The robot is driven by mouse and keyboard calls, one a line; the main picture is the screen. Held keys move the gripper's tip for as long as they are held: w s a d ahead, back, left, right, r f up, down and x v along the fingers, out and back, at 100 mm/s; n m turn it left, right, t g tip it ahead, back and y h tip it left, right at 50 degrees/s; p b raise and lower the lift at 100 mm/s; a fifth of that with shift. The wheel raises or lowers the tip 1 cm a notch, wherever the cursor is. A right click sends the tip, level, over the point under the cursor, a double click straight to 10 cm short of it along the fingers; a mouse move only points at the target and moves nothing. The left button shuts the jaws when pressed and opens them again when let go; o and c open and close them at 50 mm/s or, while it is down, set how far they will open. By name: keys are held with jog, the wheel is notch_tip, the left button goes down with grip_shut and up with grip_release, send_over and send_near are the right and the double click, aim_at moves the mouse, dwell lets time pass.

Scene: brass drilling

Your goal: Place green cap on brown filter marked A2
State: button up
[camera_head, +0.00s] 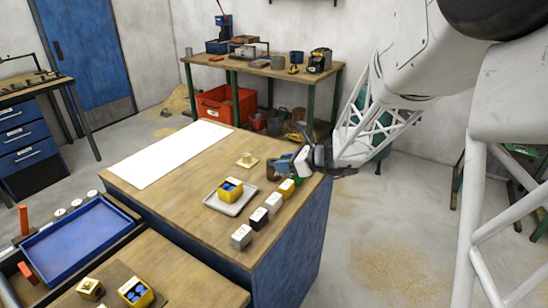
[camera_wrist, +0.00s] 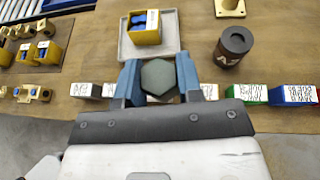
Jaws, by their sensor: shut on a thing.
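The green cap (camera_wrist: 158,77) is a dark green hexagonal piece between the blue fingers of my gripper (camera_wrist: 158,68) in the wrist view. The gripper is shut on it. The brown filter (camera_wrist: 233,47) is a short dark brown cylinder with a round opening in its top, standing on the table to the right of the cap and apart from it. A pale mark shows on its side, too small to read fully. In the head view my gripper (camera_head: 287,163) is over the table's right side; the cap cannot be made out there.
A grey tray (camera_wrist: 127,50) holding a yellow box (camera_wrist: 146,35) with blue pieces lies left of the filter. A row of labelled blocks (camera_head: 258,218) lines the table's right edge. A brass flanged part (camera_head: 247,160) stands behind the tray. White paper (camera_head: 165,155) covers the far left.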

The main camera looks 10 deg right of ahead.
jog(key=w, duration=0.5)
jog(key=w+f, duration=0.1)
jog(key=w, duration=0.9)
jog(key=shift+w+d+f, duration=0.2)
jog(key=shift+w+f, duration=0.05)
jog(key=shift+w, duration=0.05)
jog(key=shift+f, duration=1.75)
jog(key=shift+f, duration=0.1)
jog(key=o, duration=0.9)
